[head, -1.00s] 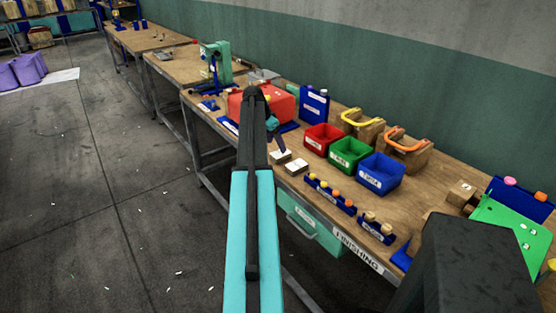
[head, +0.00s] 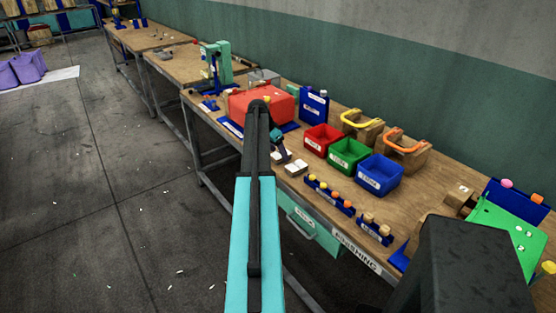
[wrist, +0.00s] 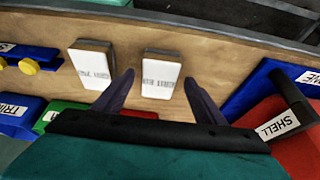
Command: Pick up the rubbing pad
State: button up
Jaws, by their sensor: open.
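Two small pads with white tops and dark sides lie side by side near the front edge of the bench. In the wrist view they are the left pad (wrist: 91,66) and the right pad (wrist: 161,70); their upside-down print is hard to read, so I cannot tell for sure which is the rubbing pad. My gripper (wrist: 159,77) is open and empty, its two dark fingers reaching to either side of the right pad's near end. In the head view my gripper (head: 282,152) partly covers one pad, and the other pad (head: 296,168) shows beside it.
A red box (head: 262,105) marked SHELL in the wrist view (wrist: 290,145) stands close by. Red (head: 322,140), green (head: 349,155) and blue (head: 379,174) bins sit to the right. A blue rack with yellow knobs (wrist: 28,66) lies beside the left pad.

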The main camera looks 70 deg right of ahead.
jog(key=shift+f, duration=0.3)
jog(key=shift+c, duration=0.2)
jog(key=c, duration=1.1)
